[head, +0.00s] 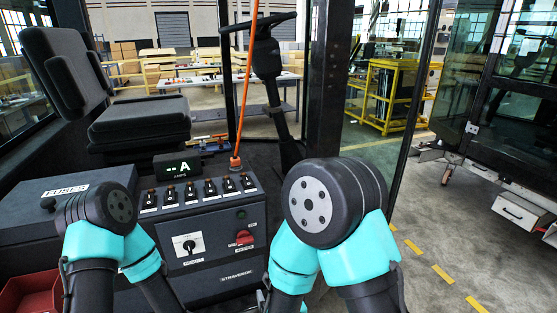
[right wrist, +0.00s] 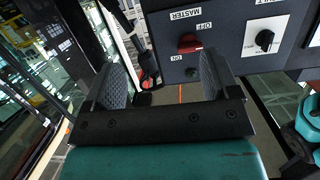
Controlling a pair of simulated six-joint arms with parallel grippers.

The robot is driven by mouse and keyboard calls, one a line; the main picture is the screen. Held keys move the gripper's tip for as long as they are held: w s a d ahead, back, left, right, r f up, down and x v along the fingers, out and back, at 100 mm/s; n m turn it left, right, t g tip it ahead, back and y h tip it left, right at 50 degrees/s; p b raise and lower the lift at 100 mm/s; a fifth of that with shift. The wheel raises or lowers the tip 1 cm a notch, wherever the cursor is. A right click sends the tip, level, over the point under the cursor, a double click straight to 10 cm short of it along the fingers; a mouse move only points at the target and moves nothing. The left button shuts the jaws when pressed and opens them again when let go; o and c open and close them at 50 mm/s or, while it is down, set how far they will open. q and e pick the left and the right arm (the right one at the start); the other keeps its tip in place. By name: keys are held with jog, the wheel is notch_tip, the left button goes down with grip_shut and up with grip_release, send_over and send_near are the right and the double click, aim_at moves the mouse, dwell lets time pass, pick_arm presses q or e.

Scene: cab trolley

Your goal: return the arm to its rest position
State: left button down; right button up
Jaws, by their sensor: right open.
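My right gripper (right wrist: 162,80) is open, with nothing seen between its two textured fingers. In the right wrist view it faces the dark control panel, and the red master switch (right wrist: 190,43) shows beyond the gap between the fingers. In the head view my right arm stands bent at front centre, to the right of the panel (head: 232,277); its gripper is hidden there. My left arm is bent at the front left, before the panel, and its gripper is not visible. The red switch (head: 244,237) also shows in the head view.
The panel carries a black knob on a white plate (head: 189,245), several breakers and a display (head: 177,166). A seat (head: 135,122), steering wheel (head: 265,50) and cab post (head: 325,80) stand around. A red bin (head: 33,295) is front left.

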jog(key=d+f+m+g+h, duration=0.25)
jog(key=d+f+g, duration=0.45)
jog(key=d+f, duration=0.7)
jog(key=s+d+f+m+g, duration=0.2)
jog(key=s+d+f+g, duration=0.4)
jog(key=s+d+f, duration=0.3)
jog(key=shift+s+d+m+g+y, duration=0.15)
jog(key=shift+s+m+g+y, duration=0.25)
jog(key=shift+s, duration=0.35)
